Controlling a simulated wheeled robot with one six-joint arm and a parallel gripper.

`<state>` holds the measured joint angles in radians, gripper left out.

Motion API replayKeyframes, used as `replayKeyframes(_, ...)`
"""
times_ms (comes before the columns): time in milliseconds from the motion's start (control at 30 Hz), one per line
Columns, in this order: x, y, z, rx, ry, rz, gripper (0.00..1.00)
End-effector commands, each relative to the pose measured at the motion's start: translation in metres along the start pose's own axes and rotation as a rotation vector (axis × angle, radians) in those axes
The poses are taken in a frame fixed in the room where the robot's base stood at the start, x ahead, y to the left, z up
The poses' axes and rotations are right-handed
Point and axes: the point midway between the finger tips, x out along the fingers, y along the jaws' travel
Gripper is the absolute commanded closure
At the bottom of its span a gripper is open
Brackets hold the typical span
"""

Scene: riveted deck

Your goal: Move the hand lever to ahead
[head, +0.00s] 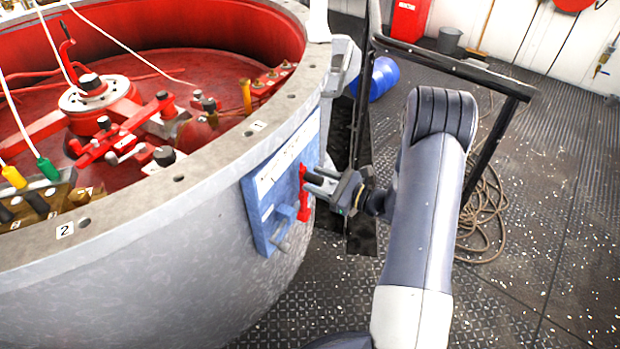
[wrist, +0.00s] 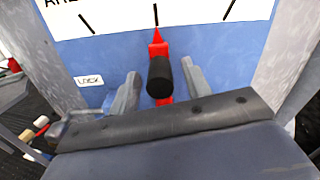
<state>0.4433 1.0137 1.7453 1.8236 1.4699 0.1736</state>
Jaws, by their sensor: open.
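The hand lever is red with a black knob (wrist: 160,78). Its red pointer (wrist: 157,45) points at the middle tick of a white scale plate (wrist: 180,14). Part of the word "AHEAD" shows at the plate's upper left in the wrist view. The lever (head: 304,198) is mounted on a blue panel (head: 258,222) on the drum's outer wall. My gripper (head: 318,182) is in front of the panel; in the wrist view my gripper (wrist: 160,72) is open, one finger on each side of the knob, with gaps visible. Whether the fingers reach the lever's depth is unclear.
A "LOCK" label (wrist: 89,80) is left of the lever, near a grey latch (head: 282,238). The grey drum rim (head: 205,165) stands left of my arm. A black rail frame (head: 490,140), coiled rope (head: 485,225) and blue barrel (head: 383,77) lie beyond it.

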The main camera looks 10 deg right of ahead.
Motion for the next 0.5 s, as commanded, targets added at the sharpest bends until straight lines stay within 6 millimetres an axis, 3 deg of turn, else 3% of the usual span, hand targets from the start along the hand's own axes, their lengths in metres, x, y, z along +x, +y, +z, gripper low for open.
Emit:
replayKeyframes(200,0.023,0.0,0.0,0.0,-0.001,0.0,0.54)
replayKeyframes(500,0.026,0.0,0.0,0.0,0.0,-0.001,0.54)
